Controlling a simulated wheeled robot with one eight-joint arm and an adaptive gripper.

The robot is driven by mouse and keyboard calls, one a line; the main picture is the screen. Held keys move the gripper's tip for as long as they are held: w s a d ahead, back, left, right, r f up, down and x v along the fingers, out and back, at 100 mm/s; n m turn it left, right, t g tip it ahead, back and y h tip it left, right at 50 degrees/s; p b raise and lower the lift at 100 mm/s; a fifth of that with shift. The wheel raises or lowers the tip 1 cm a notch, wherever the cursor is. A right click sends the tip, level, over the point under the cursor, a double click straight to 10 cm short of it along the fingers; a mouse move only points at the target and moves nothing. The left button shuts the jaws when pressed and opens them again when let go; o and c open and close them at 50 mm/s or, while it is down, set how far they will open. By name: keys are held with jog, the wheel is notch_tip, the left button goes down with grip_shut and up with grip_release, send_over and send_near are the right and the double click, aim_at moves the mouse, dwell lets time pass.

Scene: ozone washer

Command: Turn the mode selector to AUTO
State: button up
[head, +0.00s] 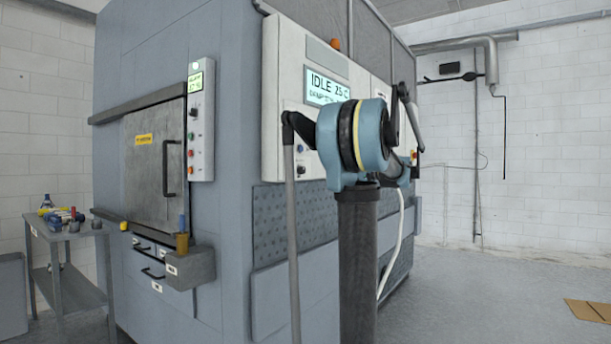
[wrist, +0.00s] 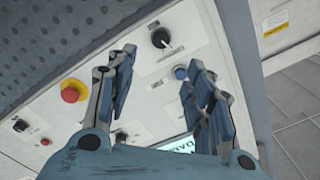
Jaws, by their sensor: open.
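In the wrist view my gripper (wrist: 158,60) is open and empty, its two blue fingers pointing at a white control panel (wrist: 222,30). A black rotary knob (wrist: 160,38) with a light pointer lies just beyond and between the fingertips, apart from them as far as I can tell. Its lettering is too small to read, so I cannot tell its setting. Other dark knobs show at the lower left (wrist: 20,125) and between the fingers (wrist: 121,137). In the head view my arm hides the gripper and much of the panel (head: 285,75).
A red emergency button (wrist: 73,90) on a yellow ring is left of the fingers. A blue button (wrist: 180,72) is close to the right finger. The display (head: 325,87) reads IDLE. A cart (head: 66,235) stands far left.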

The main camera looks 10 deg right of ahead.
aim_at(304, 170)
jog(key=x, duration=1.4)
jog(key=shift+w+a, duration=0.2)
jog(key=shift+a, duration=0.05)
jog(key=c, duration=1.1)
